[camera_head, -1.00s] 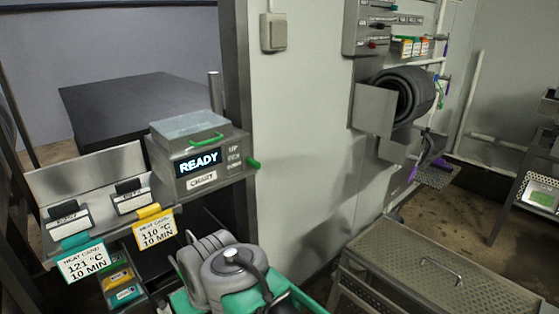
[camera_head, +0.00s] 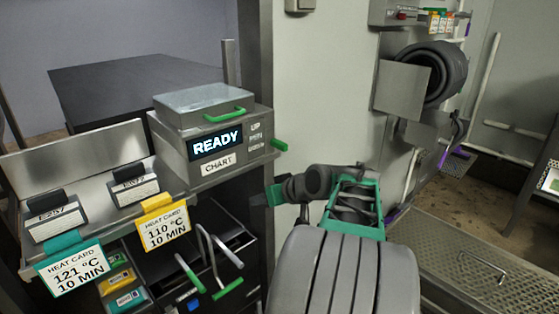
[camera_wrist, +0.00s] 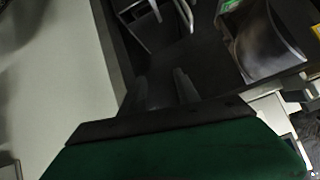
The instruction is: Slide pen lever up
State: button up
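The chart recorder (camera_head: 205,150) is a grey box with a lit "READY" display and a "CHART" label. Its green pen lever (camera_head: 279,145) sticks out of the right side, beside lettering that appears to read UP, PEN, DOWN. The lever sits near the lower words. My gripper (camera_head: 262,198) is below the lever and slightly left of it, apart from it. In the wrist view my two dark fingers (camera_wrist: 162,90) stand apart with nothing visible between them. The lever cannot be made out in that view.
A clear lid (camera_head: 205,98) with a green handle tops the recorder. Heat cards (camera_head: 165,226) hang at the front left. Below is a rack with green and blue handles (camera_head: 229,288). A pale wall (camera_head: 325,90) stands right of the recorder, behind a dark post (camera_head: 258,60).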

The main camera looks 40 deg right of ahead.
jog(key=s+d+r+t+b, duration=0.1)
jog(key=s+d+r+t, duration=0.15)
jog(key=d, duration=0.45)
jog(key=n+t, duration=0.2)
jog(key=t, duration=0.3)
send_near(287, 146)
jog(key=w, duration=0.4)
jog(key=shift+w+f, duration=0.15)
jog(key=shift+w, duration=0.2)
jog(key=shift+n, duration=0.3)
jog(key=w+p, duration=0.1)
jog(key=w, duration=0.6)
jog(key=shift+a+r+p, duration=0.2)
jog(key=shift+p, duration=0.15)
jog(key=shift+w, duration=0.3)
jog(key=shift+f, duration=0.1)
grip_shut()
